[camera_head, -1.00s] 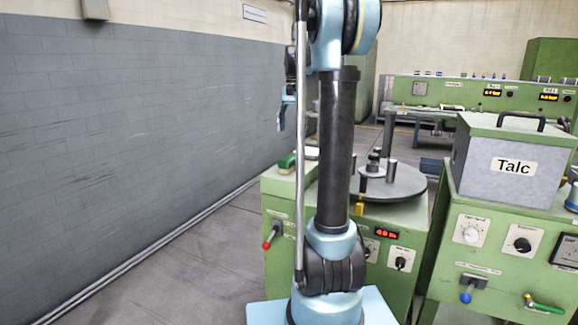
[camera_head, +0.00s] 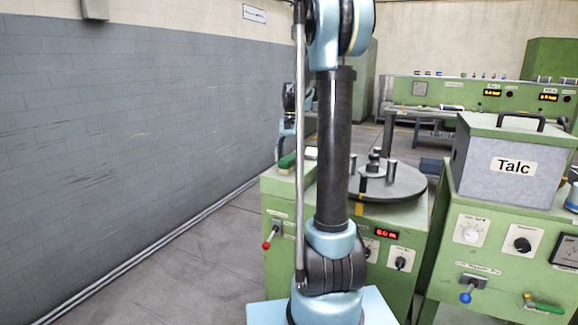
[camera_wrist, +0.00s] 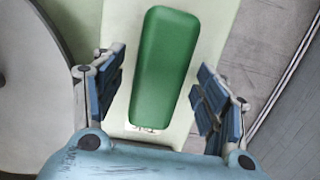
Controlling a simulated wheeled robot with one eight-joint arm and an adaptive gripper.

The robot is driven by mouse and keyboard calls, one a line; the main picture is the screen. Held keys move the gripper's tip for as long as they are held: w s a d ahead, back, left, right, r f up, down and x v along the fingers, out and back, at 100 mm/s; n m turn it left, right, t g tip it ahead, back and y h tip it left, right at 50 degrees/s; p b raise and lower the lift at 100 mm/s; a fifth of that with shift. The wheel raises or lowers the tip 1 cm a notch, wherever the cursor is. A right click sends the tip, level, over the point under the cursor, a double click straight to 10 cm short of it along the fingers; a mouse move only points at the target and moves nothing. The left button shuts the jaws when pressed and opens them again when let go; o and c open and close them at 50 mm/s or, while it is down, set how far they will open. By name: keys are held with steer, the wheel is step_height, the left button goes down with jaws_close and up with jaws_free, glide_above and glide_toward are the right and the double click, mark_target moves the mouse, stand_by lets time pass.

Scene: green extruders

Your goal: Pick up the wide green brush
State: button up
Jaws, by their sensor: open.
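The wide green brush (camera_wrist: 165,68) lies on the pale green top of a machine (camera_wrist: 218,20) in the wrist view, its long rounded green back facing up. My gripper (camera_wrist: 160,95) is open, with one blue-padded finger on each side of the brush and a gap to both. The fingers appear apart from the brush; the exact height above it is hard to tell. In the head view the brush (camera_head: 287,160) shows small at the machine's left corner, and my gripper (camera_head: 282,145) is just above it, partly behind my arm.
A round grey turntable (camera_head: 405,185) with metal cylinders stands right of the brush on the same machine; it also shows at left in the wrist view (camera_wrist: 35,95). A grey Talc box (camera_head: 510,165) is farther right. A grey wall (camera_head: 120,140) stands at left.

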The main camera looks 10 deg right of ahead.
mark_target(290, 156)
steer(key=shift+f, duration=0.35)
steer(key=c, duration=1.2)
steer(key=shift+r, duration=0.1)
step_height(290, 156, up, 10)
steer(key=shift+f, duration=0.1)
